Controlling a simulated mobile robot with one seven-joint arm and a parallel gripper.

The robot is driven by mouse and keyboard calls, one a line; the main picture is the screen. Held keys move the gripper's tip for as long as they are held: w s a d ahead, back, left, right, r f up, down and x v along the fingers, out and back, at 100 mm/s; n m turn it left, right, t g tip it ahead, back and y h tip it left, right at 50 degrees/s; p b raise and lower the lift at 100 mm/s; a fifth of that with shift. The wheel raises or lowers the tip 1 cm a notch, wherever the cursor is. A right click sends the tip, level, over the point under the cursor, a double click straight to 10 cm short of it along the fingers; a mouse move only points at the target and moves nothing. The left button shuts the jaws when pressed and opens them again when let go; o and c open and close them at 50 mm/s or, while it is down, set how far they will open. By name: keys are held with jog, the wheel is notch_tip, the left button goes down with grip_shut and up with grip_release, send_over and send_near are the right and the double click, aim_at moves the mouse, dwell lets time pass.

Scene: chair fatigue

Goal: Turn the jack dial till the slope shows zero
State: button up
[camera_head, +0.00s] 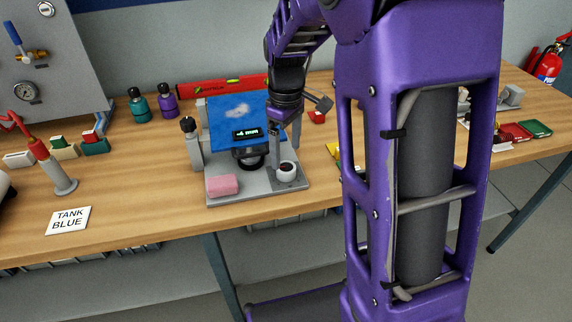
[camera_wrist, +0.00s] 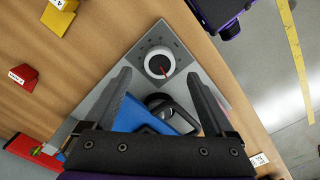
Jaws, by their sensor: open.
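The jack dial (camera_head: 287,172) is a white-rimmed round knob on the front right of a grey base. My gripper (camera_head: 285,140) points down above the dial. In the wrist view its fingers (camera_wrist: 160,75) are spread wide on either side of the dial, apart from it and holding nothing.
A pink block (camera_head: 222,186) lies on the base left of the dial. A black-topped post (camera_head: 188,130) stands at the left. A red spirit level (camera_head: 222,87) lies behind, with teal and purple bottles (camera_head: 139,105) beside it. A yellow block (camera_wrist: 58,18) stands near the base.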

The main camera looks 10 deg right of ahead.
aim_at(286, 166)
jog(key=shift+f, duration=2.4)
jog(key=c, duration=1.4)
jog(key=m, duration=0.3)
jog(key=shift+r+p, duration=0.1)
jog(key=shift+p, duration=0.25)
jog(key=shift+m+p, duration=0.5)
jog(key=shift+m, duration=1.6)
